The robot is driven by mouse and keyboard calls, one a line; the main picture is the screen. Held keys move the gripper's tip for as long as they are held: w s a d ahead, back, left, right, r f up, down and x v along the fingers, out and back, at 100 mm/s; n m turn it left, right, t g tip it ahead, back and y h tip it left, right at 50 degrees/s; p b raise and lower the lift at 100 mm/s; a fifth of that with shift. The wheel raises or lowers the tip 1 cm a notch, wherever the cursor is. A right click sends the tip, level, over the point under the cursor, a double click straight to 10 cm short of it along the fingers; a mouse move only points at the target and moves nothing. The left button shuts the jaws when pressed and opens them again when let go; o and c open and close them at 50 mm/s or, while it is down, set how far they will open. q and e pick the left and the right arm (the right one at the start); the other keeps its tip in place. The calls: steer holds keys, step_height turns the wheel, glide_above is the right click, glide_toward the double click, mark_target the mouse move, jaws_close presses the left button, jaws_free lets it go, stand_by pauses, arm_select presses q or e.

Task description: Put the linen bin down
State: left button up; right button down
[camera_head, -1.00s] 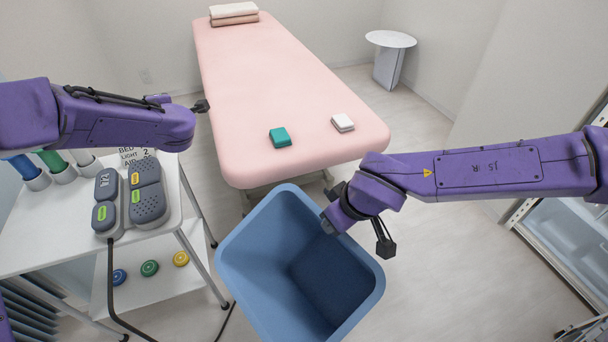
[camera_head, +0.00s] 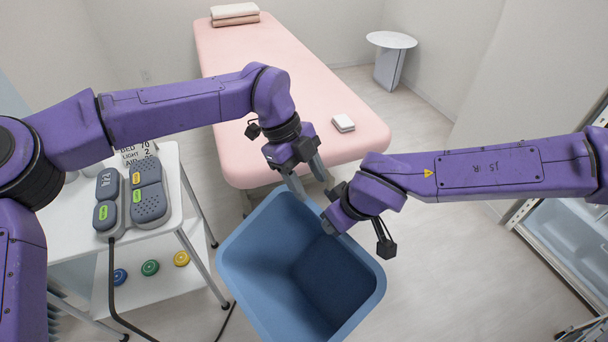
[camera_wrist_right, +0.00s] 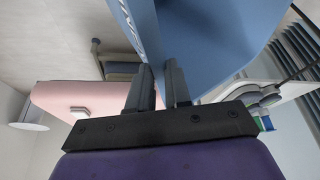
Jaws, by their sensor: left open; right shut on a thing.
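The linen bin (camera_head: 255,245) is an open blue tub in the head view, near the foot of the pink couch. It looks empty, and its base on the floor is not visible. My right gripper (camera_head: 328,220) is shut on the linen bin's back right rim. In the right wrist view the two fingers of that gripper (camera_wrist_right: 160,80) pinch the wall of the linen bin (camera_wrist_right: 215,35). My left gripper (camera_head: 308,182) is open, with its fingers pointing down just above the bin's back rim. I cannot tell whether they touch the rim.
The pink couch (camera_head: 230,70) stands behind the bin, with a white pad (camera_head: 343,123) on it. A white trolley (camera_head: 172,190) with grey handsets (camera_head: 149,200) stands at the left. A small round table (camera_head: 391,40) is at the back right. Floor (camera_head: 450,270) is clear right of the bin.

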mark_target(322, 210)
arm_select(q)
steer(key=x, duration=1.1)
steer(key=shift+d+f, duration=0.1)
steer(key=shift+f, duration=0.15)
jaws_close()
steer(key=shift+w+r, duration=0.1)
steer(key=shift+r, duration=0.05)
arm_select(e)
steer(key=c, duration=1)
jaws_free()
steer(key=shift+d+r, duration=0.1)
